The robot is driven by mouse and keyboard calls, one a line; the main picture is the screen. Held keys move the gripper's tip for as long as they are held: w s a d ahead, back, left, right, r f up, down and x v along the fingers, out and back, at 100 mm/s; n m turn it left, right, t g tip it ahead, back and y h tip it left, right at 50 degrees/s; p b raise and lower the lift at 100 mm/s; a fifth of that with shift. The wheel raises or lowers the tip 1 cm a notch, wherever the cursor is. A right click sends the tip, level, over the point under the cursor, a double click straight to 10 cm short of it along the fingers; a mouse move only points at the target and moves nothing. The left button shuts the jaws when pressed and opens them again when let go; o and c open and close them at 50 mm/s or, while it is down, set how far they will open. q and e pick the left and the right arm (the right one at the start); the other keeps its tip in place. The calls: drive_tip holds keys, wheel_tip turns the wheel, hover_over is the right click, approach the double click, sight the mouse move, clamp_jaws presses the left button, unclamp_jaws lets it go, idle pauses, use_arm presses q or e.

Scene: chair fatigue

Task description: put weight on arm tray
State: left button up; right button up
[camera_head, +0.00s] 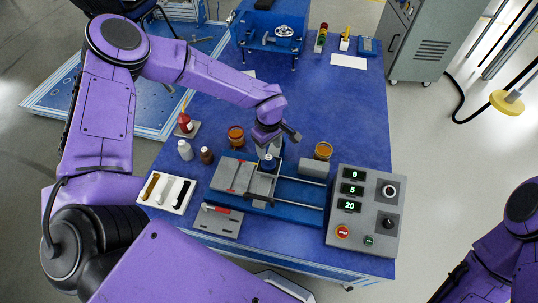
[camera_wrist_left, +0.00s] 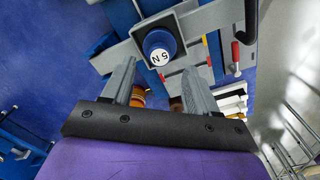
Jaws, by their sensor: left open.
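A blue weight with a white top marked "5 N" (camera_wrist_left: 160,45) sits on a grey part of the test rig in the left wrist view. In the head view the weight (camera_head: 268,163) shows just under my left gripper (camera_head: 268,149). In the left wrist view my left gripper (camera_wrist_left: 162,70) is open, and the weight lies just beyond its fingertips, near the gap between them. I cannot tell whether a finger touches it. The rig (camera_head: 290,190) has grey plates on a blue base. I cannot tell for sure which plate is the arm tray. My right gripper is out of view.
A control box (camera_head: 366,212) showing 0, 5 and 20 stands right of the rig. A white tray of samples (camera_head: 167,193) and small bottles (camera_head: 185,150) are at the left.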

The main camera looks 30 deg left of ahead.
sight(269, 158)
use_arm(q)
wheel_tip(269, 158, up, 6)
drive_tip(key=shift+f, duration=0.15)
idle(2.3)
